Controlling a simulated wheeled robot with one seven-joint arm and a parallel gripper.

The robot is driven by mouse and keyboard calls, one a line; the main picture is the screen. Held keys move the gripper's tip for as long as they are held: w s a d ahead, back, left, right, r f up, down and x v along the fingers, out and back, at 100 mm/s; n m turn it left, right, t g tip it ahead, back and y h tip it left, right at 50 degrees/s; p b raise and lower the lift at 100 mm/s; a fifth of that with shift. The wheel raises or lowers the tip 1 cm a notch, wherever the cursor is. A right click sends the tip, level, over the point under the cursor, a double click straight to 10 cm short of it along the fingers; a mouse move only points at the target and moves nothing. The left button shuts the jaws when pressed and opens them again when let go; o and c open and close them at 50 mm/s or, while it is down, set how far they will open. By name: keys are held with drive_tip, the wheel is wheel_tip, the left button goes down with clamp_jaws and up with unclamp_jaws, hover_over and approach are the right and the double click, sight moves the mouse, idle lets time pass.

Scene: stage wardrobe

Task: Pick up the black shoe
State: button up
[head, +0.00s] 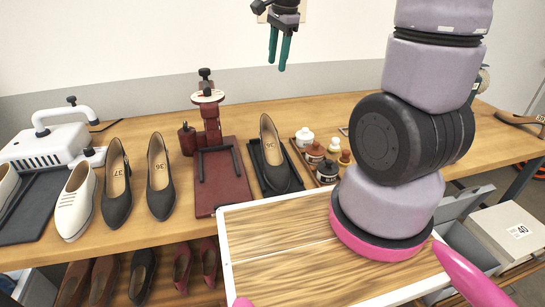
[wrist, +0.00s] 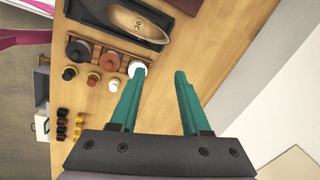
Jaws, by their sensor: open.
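A single black shoe (head: 273,158) with a tan insole lies on a small dark tray (head: 258,172) at the middle of the bench. In the wrist view the shoe (wrist: 150,30), marked 36, shows at the top, partly cut off. Two more black shoes stand to the left, one marked 37 (head: 116,188) and one marked 36 (head: 160,180). My gripper (head: 277,65) is open and empty, high above the back of the bench. In the wrist view its teal fingers (wrist: 158,82) are apart, with bare bench and wall beyond.
A wooden rack of jars (head: 314,155) stands right of the tray. A red shoe press (head: 212,150) stands left of it. A white shoe (head: 75,203) and white machine (head: 55,140) are at far left. More shoes (head: 143,273) sit on a lower shelf.

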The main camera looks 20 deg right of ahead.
drive_tip(key=w+a+f+m+g, duration=0.25)
drive_tip(key=w+f+m, duration=0.2)
drive_tip(key=f, duration=0.65)
hover_over(264, 127)
drive_tip(key=shift+n+t+h, duration=0.25)
drive_tip(key=shift+t+h, duration=0.1)
drive_tip(key=shift+h, duration=0.05)
drive_tip(key=f, duration=0.5)
drive_tip(key=shift+s, duration=0.35)
drive_tip(key=shift+w+d+f, duration=0.1)
drive_tip(key=shift+w+f, duration=0.1)
drive_tip(key=shift+f, duration=1.3)
drive_tip(key=shift+w+f, duration=0.15)
drive_tip(key=shift+f, duration=1.35)
clamp_jaws()
